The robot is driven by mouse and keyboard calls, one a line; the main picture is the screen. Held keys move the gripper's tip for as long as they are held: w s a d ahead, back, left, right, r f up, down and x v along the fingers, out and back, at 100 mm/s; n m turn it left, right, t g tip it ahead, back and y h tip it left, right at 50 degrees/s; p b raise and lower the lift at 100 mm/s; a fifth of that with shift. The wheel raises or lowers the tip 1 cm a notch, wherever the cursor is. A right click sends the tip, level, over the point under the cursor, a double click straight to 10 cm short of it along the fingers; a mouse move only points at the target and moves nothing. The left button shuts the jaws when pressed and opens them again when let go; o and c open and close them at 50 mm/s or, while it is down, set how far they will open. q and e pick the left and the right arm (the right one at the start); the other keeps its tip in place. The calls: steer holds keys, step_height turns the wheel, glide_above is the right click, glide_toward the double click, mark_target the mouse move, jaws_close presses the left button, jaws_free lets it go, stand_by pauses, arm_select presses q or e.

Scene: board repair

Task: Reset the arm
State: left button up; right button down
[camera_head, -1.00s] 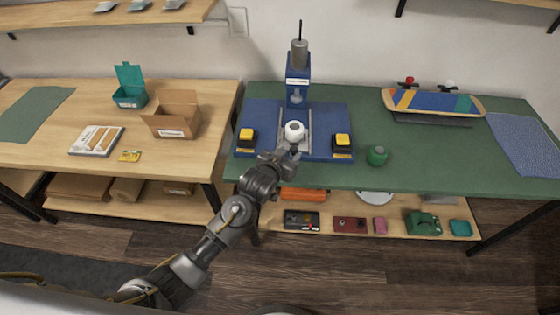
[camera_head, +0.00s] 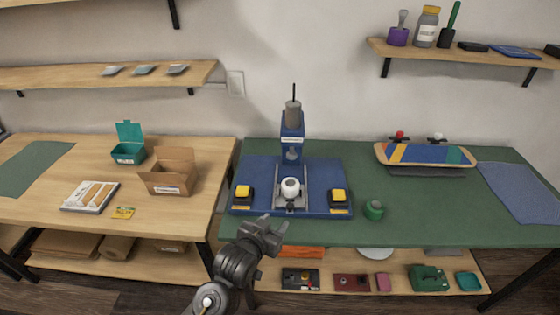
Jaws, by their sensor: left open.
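My left gripper (camera_head: 276,228) is open and empty. It is at the front edge of the green table (camera_head: 420,220), in front of the blue press (camera_head: 292,140). A white wheel (camera_head: 290,187) sits in the press's slide, a little beyond the gripper and apart from it. My right arm and gripper are not in view.
Yellow buttons (camera_head: 243,192) and (camera_head: 338,195) flank the slide. A green round piece (camera_head: 374,209) stands to the right. A skateboard (camera_head: 424,155) lies upside down behind. A cardboard box (camera_head: 168,172) and a teal box (camera_head: 129,143) stand on the left wooden table (camera_head: 40,212).

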arm_select(q)
steer(key=s+a+f+n+g+y, duration=0.1)
steer(key=s+a+f+g+y, duration=0.15)
steer(key=s+a, duration=0.55)
steer(key=s+a+f+n+g+y, duration=0.1)
steer(key=s+a+f+g, duration=0.3)
steer(key=s, duration=0.8)
steer(key=s+a+f+g+y, duration=0.1)
steer(key=s+a+f+g, duration=0.15)
steer(key=s+a, duration=0.55)
step_height(320, 180, down, 26)
steer(key=s+r+g, duration=0.1)
steer(key=s, duration=0.2)
steer(key=s+a+f+g, duration=0.1)
steer(key=s+a+f, duration=0.1)
steer(key=s+f, duration=1.4)
steer(key=shift+s+a+f, duration=0.15)
steer(key=shift+a+f, duration=0.05)
steer(key=shift+f, duration=0.35)
steer(key=shift+y, duration=0.25)
